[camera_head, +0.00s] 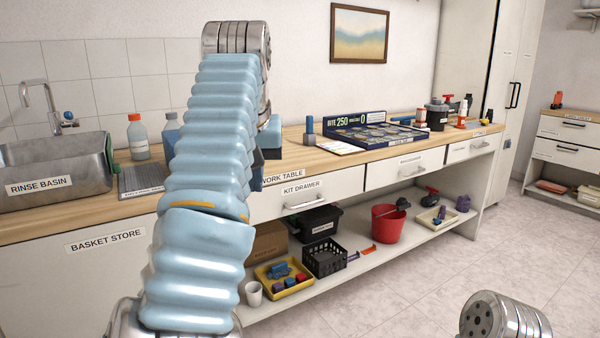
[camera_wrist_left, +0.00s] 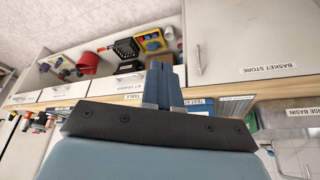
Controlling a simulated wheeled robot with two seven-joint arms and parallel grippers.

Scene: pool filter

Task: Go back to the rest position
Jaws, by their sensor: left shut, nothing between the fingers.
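My left arm rises from the bottom of the head view in a pale blue ribbed sleeve, with a metal joint at its top. My left gripper (camera_head: 270,138) is mostly hidden behind this arm, with only a blue-grey part showing at its right side. In the left wrist view, the left gripper's two blue-grey fingers (camera_wrist_left: 163,72) are together, with nothing between them, in front of the dark gripper body. The worktable (camera_head: 290,168) lies beyond the arm. My right gripper is not in view.
A rinse basin (camera_head: 55,170) with a tap stands at the left. A red bucket (camera_head: 388,223), a black basket (camera_head: 325,258) and a yellow tray (camera_head: 284,279) sit on the lower shelf. The floor at right is clear.

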